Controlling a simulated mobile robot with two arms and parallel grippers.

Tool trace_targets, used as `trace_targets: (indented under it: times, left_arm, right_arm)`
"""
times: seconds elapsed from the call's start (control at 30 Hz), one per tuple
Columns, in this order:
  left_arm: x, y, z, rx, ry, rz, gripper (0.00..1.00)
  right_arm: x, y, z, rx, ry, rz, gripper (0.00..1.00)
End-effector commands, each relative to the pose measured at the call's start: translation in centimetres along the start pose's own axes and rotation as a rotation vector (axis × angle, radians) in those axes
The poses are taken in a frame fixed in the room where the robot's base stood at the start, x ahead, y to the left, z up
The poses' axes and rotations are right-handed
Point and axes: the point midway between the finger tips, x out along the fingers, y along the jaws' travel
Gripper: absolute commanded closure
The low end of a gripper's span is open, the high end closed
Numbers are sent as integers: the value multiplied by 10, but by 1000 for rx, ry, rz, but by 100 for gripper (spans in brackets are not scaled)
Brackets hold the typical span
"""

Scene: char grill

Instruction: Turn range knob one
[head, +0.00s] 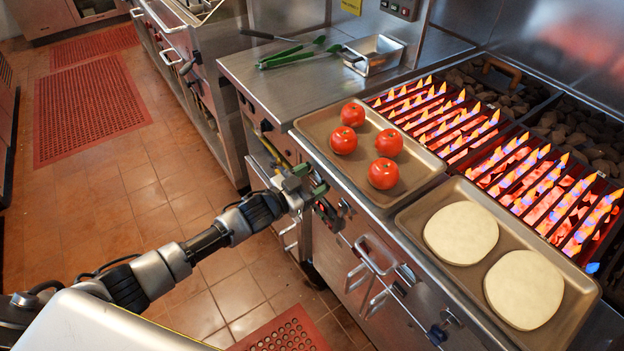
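The char grill's front panel (356,247) carries several knobs in a row. One knob (344,207) shows just right of my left gripper, a second knob (405,275) sits further right, and a third dark knob (438,334) is near the bottom. No label tells which is knob one. My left gripper (318,192) is at the left end of this panel, close to its face. Its fingers hide the part of the panel behind them. I cannot tell whether they touch a knob or are open. My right gripper is out of view.
A tray with several tomatoes (343,140) and a tray with two flatbreads (461,233) lie along the grill's front edge. Flames (545,190) burn behind them. Handles (372,262) stick out below the panel. Green tongs (298,59) lie on the steel counter.

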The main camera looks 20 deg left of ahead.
Motion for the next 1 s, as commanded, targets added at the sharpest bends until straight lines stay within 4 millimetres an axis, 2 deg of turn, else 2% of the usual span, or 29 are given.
trace_targets:
  times: [0.03,0.23,0.63,1.0]
  left_arm:
    - [0,0,0,0,0,0,42]
    - [0,0,0,0,0,0,71]
    - [0,2,2,82,5,-1,71]
    - [0,3,4,381,27,-5,71]
  right_arm:
    - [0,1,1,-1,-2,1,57]
    - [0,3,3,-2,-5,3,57]
    - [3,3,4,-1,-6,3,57]
    - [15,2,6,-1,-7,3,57]
